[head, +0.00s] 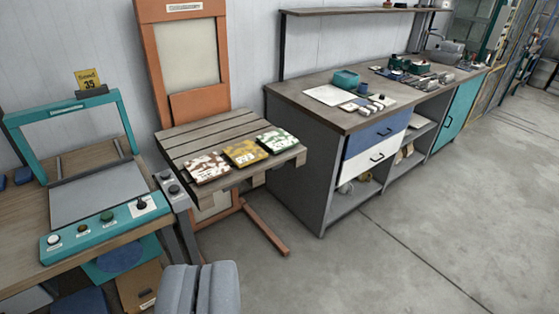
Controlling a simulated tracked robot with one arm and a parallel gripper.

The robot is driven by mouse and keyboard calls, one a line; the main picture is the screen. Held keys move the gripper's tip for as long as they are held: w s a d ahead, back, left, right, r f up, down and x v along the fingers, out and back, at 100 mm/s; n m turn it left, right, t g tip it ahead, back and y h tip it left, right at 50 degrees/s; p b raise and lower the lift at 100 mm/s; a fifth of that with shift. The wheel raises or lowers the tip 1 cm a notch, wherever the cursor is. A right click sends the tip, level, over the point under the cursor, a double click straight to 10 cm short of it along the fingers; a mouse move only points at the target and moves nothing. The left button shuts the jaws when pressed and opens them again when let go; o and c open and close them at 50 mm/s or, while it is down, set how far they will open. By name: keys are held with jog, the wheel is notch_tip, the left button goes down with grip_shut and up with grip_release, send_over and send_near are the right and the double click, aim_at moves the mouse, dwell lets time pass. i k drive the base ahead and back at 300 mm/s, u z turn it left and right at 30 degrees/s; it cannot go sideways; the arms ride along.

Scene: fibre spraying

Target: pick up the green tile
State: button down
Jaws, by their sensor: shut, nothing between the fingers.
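The green tile (278,140) lies flat at the right end of a row of three on a slatted wooden pallet. It has a mottled green and white face. A yellow tile (245,152) lies just left of it, and a red-brown and white tile (207,167) lies left of that. My gripper (200,270) is at the bottom of the head view, its two grey fingers shut together with nothing between them. In the picture it is below and left of the green tile, well apart from it.
The pallet (190,138) stands before an orange frame (144,45). A teal-framed machine with buttons (108,222) stands at left. A workbench (310,83) with drawers and tools stands at right. Open concrete floor (440,220) lies at front right.

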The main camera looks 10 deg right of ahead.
aim_at(277, 141)
jog(key=z, duration=0.1)
jog(key=i, duration=1)
jog(key=u, duration=0.05)
